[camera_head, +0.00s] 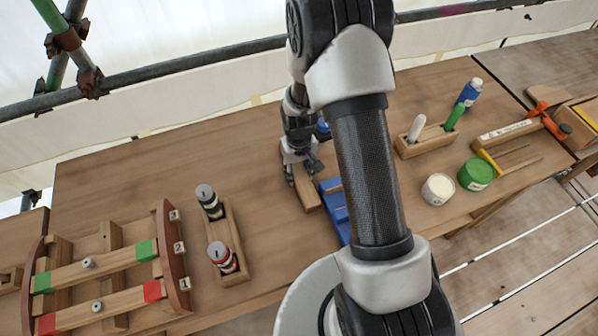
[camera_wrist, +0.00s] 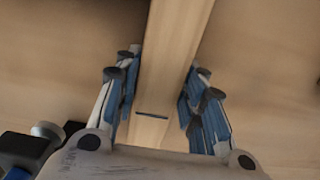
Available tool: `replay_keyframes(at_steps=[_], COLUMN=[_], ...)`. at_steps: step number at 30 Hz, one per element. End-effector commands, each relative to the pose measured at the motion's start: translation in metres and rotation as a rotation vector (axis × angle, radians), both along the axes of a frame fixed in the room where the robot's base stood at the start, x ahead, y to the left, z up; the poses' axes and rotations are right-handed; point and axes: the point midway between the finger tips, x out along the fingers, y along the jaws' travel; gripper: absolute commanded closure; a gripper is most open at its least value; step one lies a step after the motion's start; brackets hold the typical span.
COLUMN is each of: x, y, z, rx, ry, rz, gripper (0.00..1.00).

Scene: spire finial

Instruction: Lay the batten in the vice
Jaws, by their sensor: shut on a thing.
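A plain wooden batten (camera_head: 309,196) is at my gripper (camera_head: 304,172), just left of the blue vice (camera_head: 334,206). In the wrist view the batten (camera_wrist: 176,48) runs from between the fingers up to the top edge, slightly tilted. My gripper (camera_wrist: 164,92) is shut on it, with one blue-padded finger on each side. I cannot tell whether the batten touches the bench top or hangs just above it. The vice is partly hidden behind my arm, so its jaws do not show fully.
Left on the bench (camera_head: 130,178) stands a wooden frame (camera_head: 172,255) with green-ended and red-ended bars. A wooden holder (camera_head: 234,240) with two canisters stands nearer the vice. Right of my arm are a tool caddy (camera_head: 428,144), a white tub (camera_head: 438,188) and a green tin (camera_head: 476,174).

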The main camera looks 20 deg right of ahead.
Motion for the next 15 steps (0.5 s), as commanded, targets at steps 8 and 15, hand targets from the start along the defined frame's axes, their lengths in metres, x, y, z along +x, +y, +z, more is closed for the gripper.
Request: replay_keyframes(at_steps=[8, 15], x=[0.0002, -0.0001], y=[0.0000, 0.0000], z=[-0.0033, -0.0021], rx=[0.000, 0.000], ry=[0.000, 0.000], rz=[0.000, 0.000], gripper=[0.96, 0.48])
